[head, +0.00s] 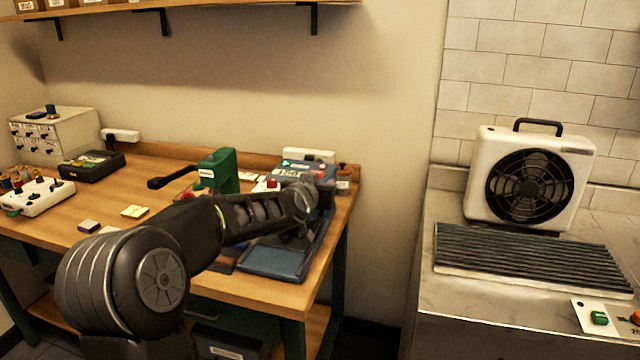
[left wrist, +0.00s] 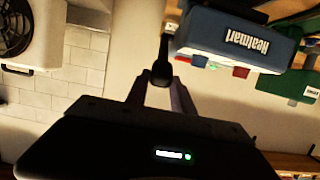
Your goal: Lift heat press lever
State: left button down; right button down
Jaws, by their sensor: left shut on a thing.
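The heat press is blue, with its head (head: 300,172) at the right end of the wooden table and a flat blue-grey plate (head: 273,262) in front. In the left wrist view its blue body, lettered "heatmart" (left wrist: 236,40), is at the upper right. The dark lever (left wrist: 163,50) hangs beside that body and ends in a black knob. My left gripper (left wrist: 160,84) is shut on the lever's knob, which sits between the two fingers. In the head view my left arm hides much of the press, and the lever is hard to make out there. My right gripper is not in view.
A green hand press (head: 217,172) with a dark handle stands left of the heat press. A black box (head: 91,165), a drawer unit (head: 54,135) and small pads are farther left. A fan (head: 530,184) stands on the separate right counter. A shelf (head: 180,6) hangs above.

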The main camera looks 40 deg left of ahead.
pick_arm(q)
jog(key=shift+w+a+r, duration=0.1)
jog(key=shift+r, duration=0.5)
jog(key=c, duration=1.5)
grip_release()
jog(key=shift+c, duration=0.2)
jog(key=o, duration=0.3)
jog(key=shift+w+f, duration=0.25)
jog(key=shift+o, duration=0.8)
jog(key=shift+s+f, duration=0.1)
jog(key=shift+s, duration=0.1)
jog(key=v, duration=0.7)
jog(key=shift+s, duration=0.3)
